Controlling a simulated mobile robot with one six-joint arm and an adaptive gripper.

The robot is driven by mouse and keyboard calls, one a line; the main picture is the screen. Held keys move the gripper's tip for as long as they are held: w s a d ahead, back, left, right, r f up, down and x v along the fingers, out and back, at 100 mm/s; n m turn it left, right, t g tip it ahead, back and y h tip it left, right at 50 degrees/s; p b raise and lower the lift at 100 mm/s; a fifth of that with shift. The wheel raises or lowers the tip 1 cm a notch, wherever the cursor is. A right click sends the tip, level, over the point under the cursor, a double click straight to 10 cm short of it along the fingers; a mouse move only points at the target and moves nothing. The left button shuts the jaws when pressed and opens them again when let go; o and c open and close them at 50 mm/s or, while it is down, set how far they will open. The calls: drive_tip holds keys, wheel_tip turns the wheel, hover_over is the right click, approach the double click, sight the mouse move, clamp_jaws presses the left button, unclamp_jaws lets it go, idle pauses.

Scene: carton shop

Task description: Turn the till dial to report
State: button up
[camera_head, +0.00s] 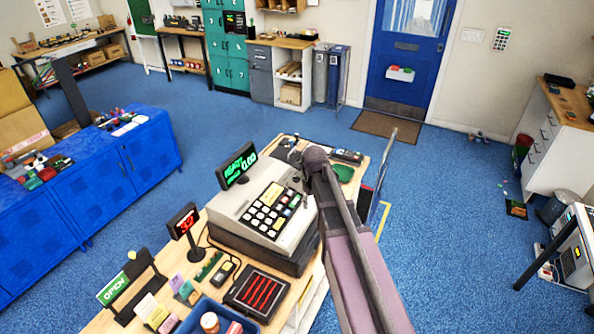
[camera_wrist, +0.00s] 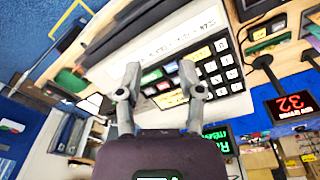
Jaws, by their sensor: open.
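The till (camera_head: 262,207) is a pale grey cash register on the wooden counter, with dark, white, yellow and green keys and a green-lit display (camera_head: 237,165) on a stalk. In the wrist view the till's pale top (camera_wrist: 165,45) and key block (camera_wrist: 212,70) lie beyond my gripper (camera_wrist: 160,80). Its two grey fingers are apart with nothing between them, over the till near the coloured keys. Whether they touch it I cannot tell. In the head view my arm covers the till's right side and mostly hides the gripper. I cannot make out the dial or its setting.
A red-lit number display (camera_head: 184,222) stands left of the till. A card reader (camera_head: 222,272), a black tray with red strips (camera_head: 258,292), a blue bin (camera_head: 205,318) and an OPEN sign (camera_head: 113,289) crowd the counter's front.

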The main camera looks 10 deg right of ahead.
sight(297, 177)
drive_tip(key=w+n, duration=1)
drive_tip(key=w, duration=1.8)
drive_tip(key=shift+w+a+r, duration=0.2)
drive_tip(key=shift+w, duration=0.1)
drive_tip(key=shift+f, duration=0.2)
drive_tip(key=f+b, duration=0.9)
drive_tip(key=w+f+b, duration=0.1)
drive_tip(key=f+b, duration=0.3)
drive_tip(key=shift+d+f+b, duration=0.15)
drive_tip(key=shift+f+b, duration=0.05)
drive_tip(key=shift+b, duration=0.15)
drive_tip(key=shift+c, duration=0.2)
drive_tip(key=shift+s+r, duration=0.1)
drive_tip(key=shift+s, duration=0.05)
clamp_jaws()
